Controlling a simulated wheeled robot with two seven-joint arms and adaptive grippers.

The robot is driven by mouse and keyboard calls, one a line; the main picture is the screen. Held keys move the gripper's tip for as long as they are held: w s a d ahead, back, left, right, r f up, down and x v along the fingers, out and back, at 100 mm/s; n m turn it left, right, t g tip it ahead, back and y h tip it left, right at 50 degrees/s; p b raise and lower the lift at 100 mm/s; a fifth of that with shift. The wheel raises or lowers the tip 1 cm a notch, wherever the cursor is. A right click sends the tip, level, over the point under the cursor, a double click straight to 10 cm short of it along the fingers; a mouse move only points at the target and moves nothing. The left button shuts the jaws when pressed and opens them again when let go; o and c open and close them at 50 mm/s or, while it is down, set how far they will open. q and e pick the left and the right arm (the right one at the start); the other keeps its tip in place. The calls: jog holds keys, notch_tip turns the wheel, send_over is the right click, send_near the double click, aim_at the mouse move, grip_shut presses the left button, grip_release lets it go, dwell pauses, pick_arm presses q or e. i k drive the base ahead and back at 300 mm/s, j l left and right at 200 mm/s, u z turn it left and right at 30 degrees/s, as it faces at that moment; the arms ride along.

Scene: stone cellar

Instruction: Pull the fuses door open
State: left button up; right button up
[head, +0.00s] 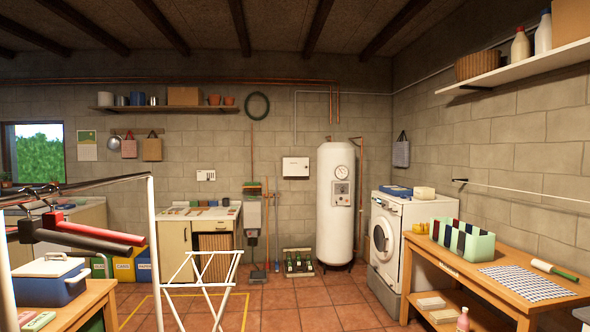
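A white wall box (295,167) hangs on the back block wall, left of the tall white boiler. Its front looks flat and closed, with small dark marks on it. Any lettering is too small to read, so I cannot confirm that it is the fuses door. A smaller white panel (206,175) with dark slots is on the same wall further left. Neither of my grippers shows in this view.
A folding white rack (201,285) stands on the tiled floor in front. Dark and red bars (85,236) and a white post (154,250) are close at left. A bottle crate (299,262) sits below the box. A workbench (470,272) is at right; open floor (290,298) lies between.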

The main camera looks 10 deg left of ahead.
aim_at(293, 167)
jog(key=i, duration=5.95)
